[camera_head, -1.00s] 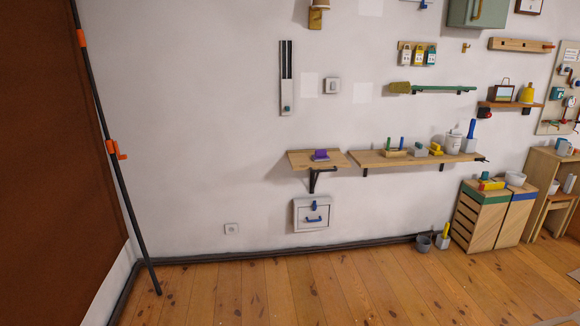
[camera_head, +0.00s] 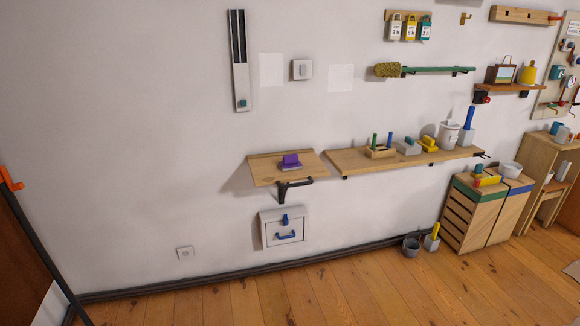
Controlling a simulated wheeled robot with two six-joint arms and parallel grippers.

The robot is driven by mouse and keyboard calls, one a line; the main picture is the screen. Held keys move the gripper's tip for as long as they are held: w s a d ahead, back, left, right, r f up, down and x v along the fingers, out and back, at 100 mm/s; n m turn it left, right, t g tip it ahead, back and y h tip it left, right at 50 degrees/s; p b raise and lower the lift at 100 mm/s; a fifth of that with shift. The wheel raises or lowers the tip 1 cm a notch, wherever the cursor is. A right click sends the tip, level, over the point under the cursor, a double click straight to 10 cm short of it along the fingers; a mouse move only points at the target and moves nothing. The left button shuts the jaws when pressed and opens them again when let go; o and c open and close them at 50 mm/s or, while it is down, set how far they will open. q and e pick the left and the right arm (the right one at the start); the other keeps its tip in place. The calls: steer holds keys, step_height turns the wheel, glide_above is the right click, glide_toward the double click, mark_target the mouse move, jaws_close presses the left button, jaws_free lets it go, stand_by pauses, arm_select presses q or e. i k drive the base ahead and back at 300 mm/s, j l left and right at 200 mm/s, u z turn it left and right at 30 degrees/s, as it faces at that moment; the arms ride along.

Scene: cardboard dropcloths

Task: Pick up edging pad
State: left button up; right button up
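A small purple object with a paler base (camera_head: 291,162), which may be the edging pad, sits on the small wooden wall shelf (camera_head: 262,175). A yellow block-like tool (camera_head: 428,143) and a grey block (camera_head: 408,147) stand on the longer wooden shelf (camera_head: 352,164) to its right. At this size I cannot tell for certain which one is the edging pad. Neither of my grippers is in view.
A white wall box with a blue handle (camera_head: 285,229) is below the small shelf. A dark pole (camera_head: 42,248) leans at the left. The floor (camera_head: 330,298) in front is clear.

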mark_target(291, 162)
steer(key=z, duration=0.4)
steer(key=i+l+z, duration=0.15)
steer(key=i+z, duration=0.15)
steer(key=i, duration=0.25)
steer(key=i+z, duration=0.25)
steer(key=i, duration=0.35)
steer(key=i+l+u, duration=0.1)
steer(key=i, duration=0.9)
steer(key=i+l, duration=0.15)
steer(key=i, duration=0.9)
steer(key=j+u, duration=0.05)
